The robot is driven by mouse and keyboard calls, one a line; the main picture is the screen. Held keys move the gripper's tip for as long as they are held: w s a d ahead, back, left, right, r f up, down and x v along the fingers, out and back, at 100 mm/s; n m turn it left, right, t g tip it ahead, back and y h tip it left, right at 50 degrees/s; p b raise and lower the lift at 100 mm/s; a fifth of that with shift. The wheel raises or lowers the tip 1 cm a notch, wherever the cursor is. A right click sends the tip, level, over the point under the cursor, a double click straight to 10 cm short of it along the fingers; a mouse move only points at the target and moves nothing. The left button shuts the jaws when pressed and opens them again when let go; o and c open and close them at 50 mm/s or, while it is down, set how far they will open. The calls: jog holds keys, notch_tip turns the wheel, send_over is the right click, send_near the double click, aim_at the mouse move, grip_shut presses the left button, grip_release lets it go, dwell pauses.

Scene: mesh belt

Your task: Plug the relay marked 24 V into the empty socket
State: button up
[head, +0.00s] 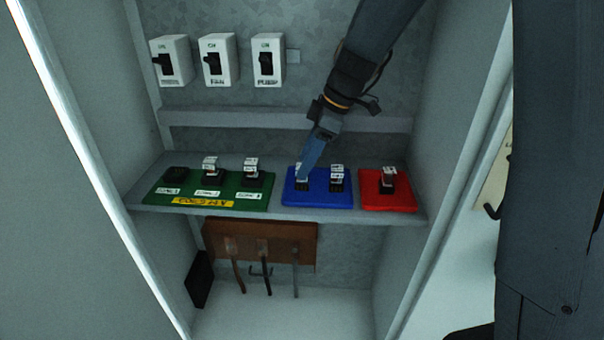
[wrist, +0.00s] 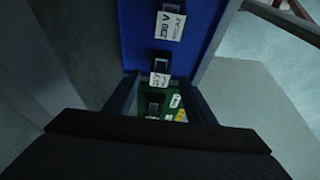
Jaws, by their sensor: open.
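My gripper (head: 304,170) is open and points down at the left relay (head: 302,183) on the blue board (head: 318,201), hiding part of it. In the wrist view, my fingers (wrist: 161,82) are on either side of this relay (wrist: 160,64); I cannot tell whether they touch it. Its white label is too small to read surely. The other relay on the blue board (head: 337,179) reads 230 V in the wrist view (wrist: 171,24). The empty socket (head: 176,173) is a dark block at the left end of the green board (head: 228,196).
Two relays stand on the green board (head: 210,168) and one on the red board (head: 388,181). The boards sit on a grey shelf (head: 420,214) between cabinet walls. Three white switches (head: 218,60) are on the back panel. A brown panel with wires (head: 273,240) is below.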

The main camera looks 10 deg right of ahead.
jog(key=shift+p+x, duration=0.35)
jog(key=shift+x, duration=1.15)
jog(key=c, duration=1.2)
jog(key=shift+o, duration=0.2)
